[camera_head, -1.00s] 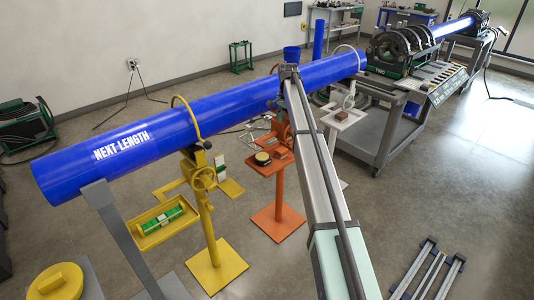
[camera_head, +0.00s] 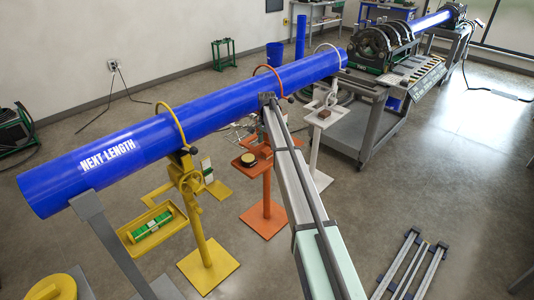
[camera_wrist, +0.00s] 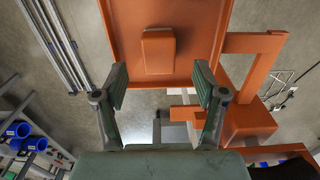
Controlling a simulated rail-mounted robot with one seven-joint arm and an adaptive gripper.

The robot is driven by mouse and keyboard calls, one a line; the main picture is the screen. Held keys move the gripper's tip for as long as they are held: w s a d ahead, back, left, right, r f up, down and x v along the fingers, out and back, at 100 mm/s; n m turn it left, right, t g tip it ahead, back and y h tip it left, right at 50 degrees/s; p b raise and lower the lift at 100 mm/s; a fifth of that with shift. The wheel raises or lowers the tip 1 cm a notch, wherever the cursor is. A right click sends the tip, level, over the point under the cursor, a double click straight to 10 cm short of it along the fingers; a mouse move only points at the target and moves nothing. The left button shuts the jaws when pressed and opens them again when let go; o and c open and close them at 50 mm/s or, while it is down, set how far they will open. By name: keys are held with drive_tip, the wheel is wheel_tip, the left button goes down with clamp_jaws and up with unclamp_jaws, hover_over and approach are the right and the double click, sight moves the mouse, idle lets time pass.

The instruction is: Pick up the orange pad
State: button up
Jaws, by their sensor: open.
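In the wrist view the orange pad (camera_wrist: 158,52) is a small block lying on an orange tray (camera_wrist: 125,25). My gripper (camera_wrist: 160,80) is open and empty, with its fingers apart to the left and right of the pad's near end in the picture. The height gap between fingers and pad cannot be told. In the head view the orange stand with its tray (camera_head: 240,163) is left of my arm, under the blue pipe. My gripper is hidden there behind my arm.
An orange bracket (camera_wrist: 257,42) and post rise right of my gripper in the wrist view. A long blue pipe (camera_head: 220,105) lies over the yellow stand (camera_head: 205,245), orange stand and white stand.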

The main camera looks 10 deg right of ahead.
sight(267, 150)
drive_tip(key=shift+f+p, duration=1.3)
drive_tip(key=shift+f, duration=1.25)
drive_tip(key=c, duration=1.2)
